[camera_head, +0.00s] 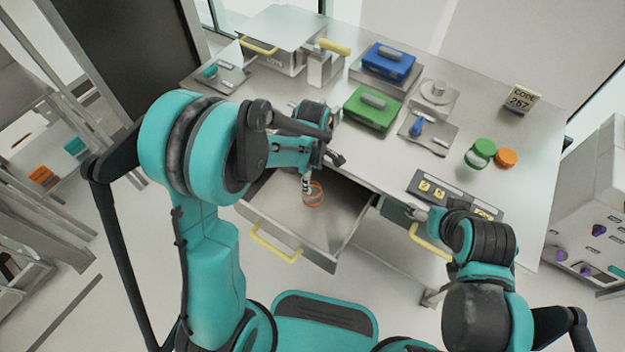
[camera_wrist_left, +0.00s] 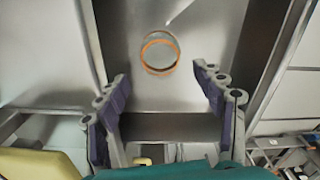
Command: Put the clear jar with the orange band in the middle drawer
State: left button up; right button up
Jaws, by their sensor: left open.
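The clear jar with the orange band (camera_head: 313,194) sits inside an open drawer (camera_head: 290,215) with a yellow handle. In the left wrist view the jar (camera_wrist_left: 159,52) is on the drawer floor, beyond and between the fingertips. My left gripper (camera_head: 328,156) is above the back of the drawer; its two fingers (camera_wrist_left: 165,82) are spread, with nothing between them. The jar appears clear of the fingers. My right gripper (camera_head: 424,216) is by the table's front edge, near another yellow handle (camera_head: 430,243); its fingers are too small to read.
The table (camera_head: 510,130) carries a blue box (camera_head: 388,61), a green box (camera_head: 372,108), a green-lidded jar (camera_head: 481,152) and an orange-lidded one (camera_head: 505,158). A metal box (camera_head: 275,58) stands at the back left. The open drawer juts out in front of the table.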

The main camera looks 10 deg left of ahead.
pick_arm(q)
jog(key=shift+r, duration=0.85)
jog(key=s+a+r+m+t, duration=0.2)
jog(key=s+r+m+t, duration=0.1)
jog(key=s+r+m, duration=0.3)
jog(key=s+a+r+m+t, duration=0.3)
jog(key=s+r+m+t, duration=0.1)
jog(key=s+r+m, duration=0.3)
notch_tip(320, 180, up, 2)
jog(key=m, duration=0.3)
jog(key=shift+s+a+m, duration=0.15)
jog(key=shift+a+m, duration=0.15)
jog(key=shift+a, duration=0.05)
